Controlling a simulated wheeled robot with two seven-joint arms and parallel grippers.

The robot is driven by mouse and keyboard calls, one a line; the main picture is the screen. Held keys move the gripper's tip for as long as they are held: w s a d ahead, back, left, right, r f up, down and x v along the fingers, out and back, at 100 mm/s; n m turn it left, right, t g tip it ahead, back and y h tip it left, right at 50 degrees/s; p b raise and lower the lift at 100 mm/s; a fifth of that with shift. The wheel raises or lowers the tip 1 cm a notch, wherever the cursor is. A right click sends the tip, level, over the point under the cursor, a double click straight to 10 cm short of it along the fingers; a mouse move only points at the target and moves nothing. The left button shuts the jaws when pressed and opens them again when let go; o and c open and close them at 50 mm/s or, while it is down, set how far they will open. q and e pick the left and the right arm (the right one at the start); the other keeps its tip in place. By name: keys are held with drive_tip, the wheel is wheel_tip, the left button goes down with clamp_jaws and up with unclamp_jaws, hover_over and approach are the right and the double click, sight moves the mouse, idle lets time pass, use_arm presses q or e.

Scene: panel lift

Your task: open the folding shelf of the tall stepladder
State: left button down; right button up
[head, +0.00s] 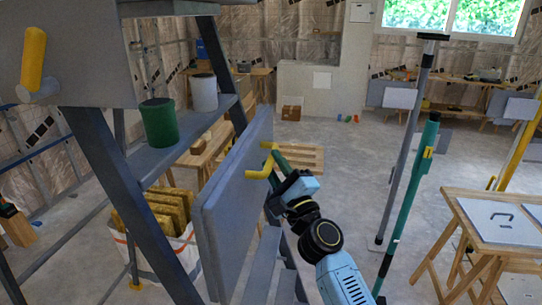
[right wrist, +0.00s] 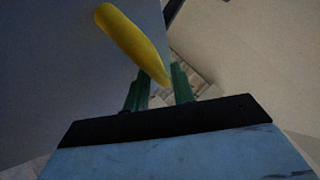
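The tall grey stepladder (head: 94,150) stands at the left of the head view. Its folding shelf is a grey-blue panel (head: 232,205), standing steeply on edge at the ladder's right side. A yellow bracket handle (head: 251,174) sticks out from the panel's right face. My right gripper (head: 275,155) is at this handle, and its green fingers cover the middle of the bar. My left gripper is not in view.
A green can (head: 158,122) and a white can (head: 203,93) stand on a ladder step. A teal pole (head: 411,200) and grey pole (head: 406,140) stand right of my arm. A wooden table (head: 450,215) is at far right. Open floor lies behind.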

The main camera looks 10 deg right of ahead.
drive_tip(key=shift+x, duration=1)
clamp_jaws()
